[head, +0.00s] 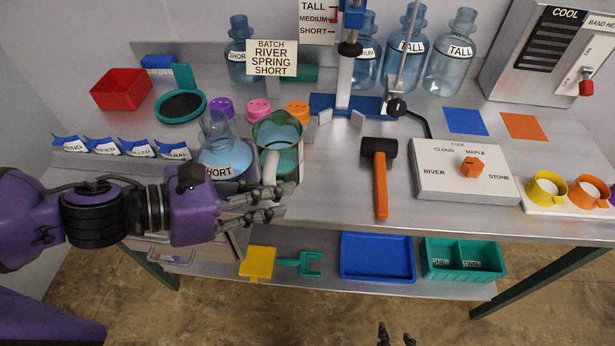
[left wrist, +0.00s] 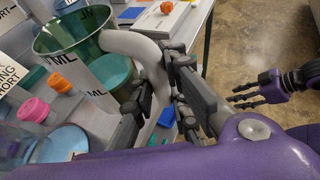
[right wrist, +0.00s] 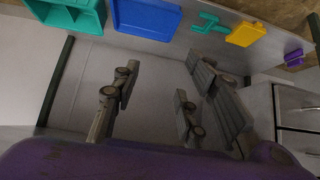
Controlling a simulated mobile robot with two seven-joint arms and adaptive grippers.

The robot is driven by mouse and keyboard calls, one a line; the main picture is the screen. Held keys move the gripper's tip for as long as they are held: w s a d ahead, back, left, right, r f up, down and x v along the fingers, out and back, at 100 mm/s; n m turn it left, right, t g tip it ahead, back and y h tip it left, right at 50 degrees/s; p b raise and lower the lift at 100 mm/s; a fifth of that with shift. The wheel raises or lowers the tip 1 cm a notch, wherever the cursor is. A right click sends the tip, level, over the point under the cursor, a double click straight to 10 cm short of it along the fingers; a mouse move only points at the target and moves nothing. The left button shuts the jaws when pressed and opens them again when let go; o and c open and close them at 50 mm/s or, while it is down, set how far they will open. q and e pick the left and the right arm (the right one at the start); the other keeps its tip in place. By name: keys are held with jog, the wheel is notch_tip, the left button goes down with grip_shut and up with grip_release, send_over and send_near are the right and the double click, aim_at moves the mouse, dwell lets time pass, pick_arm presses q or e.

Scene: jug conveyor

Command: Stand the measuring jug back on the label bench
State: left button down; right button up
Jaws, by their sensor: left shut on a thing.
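The measuring jug (head: 291,158) is clear green with a pale handle and stands upright near the front of the label bench (head: 340,205). Whether its base touches the bench cannot be told. My left gripper (head: 277,203) is shut on the jug's handle, which shows between the fingers in the left wrist view (left wrist: 145,50). The jug's wide rim and "ML" label show there too (left wrist: 80,28). My right gripper (right wrist: 160,105) is open and empty, low in front of the bench; only its fingertips show at the head view's bottom edge (head: 396,337).
A blue SHORT bottle (head: 222,155) stands just left of the jug. Pink (head: 258,110) and orange caps lie behind it. A hammer (head: 380,180) and a dial box (head: 462,170) lie to the right. A lower shelf holds a blue tray (head: 377,258) and a green bin.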

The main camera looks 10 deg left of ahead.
aim_at(289, 178)
pick_arm(q)
jog(key=w+f, duration=0.1)
jog(key=w, duration=0.1)
jog(key=w+d+f+b, duration=0.1)
jog(key=w, duration=0.1)
jog(key=w+d+f, duration=0.1)
jog(key=w, duration=0.1)
jog(key=shift+b, duration=0.3)
jog(key=w+f, duration=0.1)
jog(key=f, duration=0.2)
jog(key=w+d+f, duration=0.1)
jog(key=w+f, duration=0.3)
jog(key=f, duration=0.1)
jog(key=shift+d+f, duration=0.3)
jog(key=shift+d, duration=0.05)
jog(key=shift+f, duration=0.25)
pick_arm(e)
jog(key=f, duration=0.1)
jog(key=d+f, duration=0.1)
jog(key=shift+s+d+f, duration=0.2)
jog(key=shift+s+f, duration=0.1)
jog(key=shift+s, duration=0.1)
pick_arm(q)
jog(key=shift+f, duration=0.1)
